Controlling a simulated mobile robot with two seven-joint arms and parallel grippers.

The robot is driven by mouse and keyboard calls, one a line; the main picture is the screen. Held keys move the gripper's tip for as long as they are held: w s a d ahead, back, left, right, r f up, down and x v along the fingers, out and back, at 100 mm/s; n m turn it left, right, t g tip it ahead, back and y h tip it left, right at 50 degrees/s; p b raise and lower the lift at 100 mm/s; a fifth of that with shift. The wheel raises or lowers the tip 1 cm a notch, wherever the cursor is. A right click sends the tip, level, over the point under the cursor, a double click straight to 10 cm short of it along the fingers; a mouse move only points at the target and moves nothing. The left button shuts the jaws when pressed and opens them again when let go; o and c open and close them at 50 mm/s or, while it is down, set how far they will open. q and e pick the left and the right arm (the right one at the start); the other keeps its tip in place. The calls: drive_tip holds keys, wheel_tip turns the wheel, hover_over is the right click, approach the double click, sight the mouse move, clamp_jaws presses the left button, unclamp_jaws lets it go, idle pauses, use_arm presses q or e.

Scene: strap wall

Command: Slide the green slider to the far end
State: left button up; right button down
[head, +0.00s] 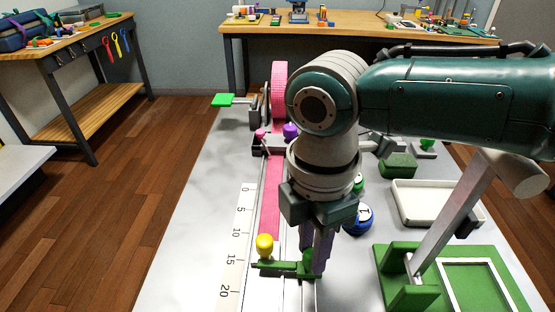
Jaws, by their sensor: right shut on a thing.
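The green slider (276,265) sits across a rail beside the white ruler, just below the 15 mark in the head view. My right gripper (317,258) points down at the slider's right end and is shut on its green upright part (307,262); the fingers partly hide the grip. A yellow knob (264,243) stands at the slider's left end. My left gripper is not in view.
A ruler (241,225) lies left of the rail. A pink strap (271,205) runs along it from a pink roll (279,90). A blue round thing (358,219), a white tray (422,203) and a green fixture (462,262) stand to the right. The tabletop left of the ruler is clear.

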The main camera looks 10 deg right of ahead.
drive_tip(key=shift+s+r, duration=0.1)
drive_tip(key=s+p, duration=0.2)
drive_tip(key=s+a+p, duration=0.1)
drive_tip(key=s+p, duration=0.1)
drive_tip(key=s+a+p, duration=0.1)
drive_tip(key=s+p, duration=0.1)
drive_tip(key=shift+s+r, duration=0.1)
drive_tip(key=shift+s, duration=0.1)
drive_tip(key=c, duration=0.7)
unclamp_jaws()
drive_tip(key=shift+f, duration=0.2)
drive_tip(key=shift+o, duration=0.2)
wheel_tip(320, 180, up, 10)
drive_tip(key=p, duration=0.2)
